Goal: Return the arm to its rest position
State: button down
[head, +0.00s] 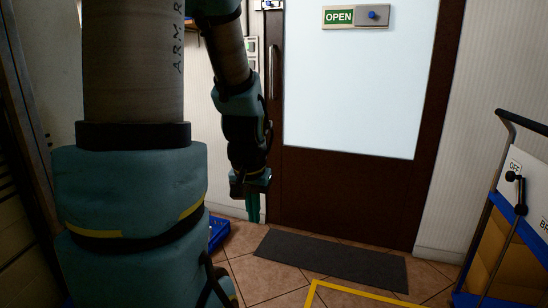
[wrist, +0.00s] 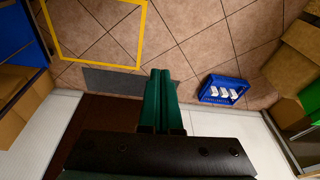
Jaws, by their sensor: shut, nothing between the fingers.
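My arm fills the left of the head view and hangs down in front of a door. My gripper (head: 253,208) points down near the foot of the door, to the left of a dark mat. In the wrist view, the two green fingers of my gripper (wrist: 160,75) lie side by side and touch. Nothing is held between them. The floor lies below the fingertips, apart from them.
The brown-framed door (head: 350,180) has a sliding OPEN sign (head: 356,16). A dark mat (head: 330,262) lies before it. A blue crate (wrist: 224,90) with white items stands on the tiles. A cart with a lever (head: 515,190) stands at right. Yellow tape (head: 350,290) marks the floor.

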jog(key=s+a+n, duration=0.2)
jog(key=s, duration=0.2)
notch_tip(320, 180, up, 14)
jog(key=g+p, duration=0.1)
jog(key=p, duration=1.3)
jog(key=shift+f, duration=0.25)
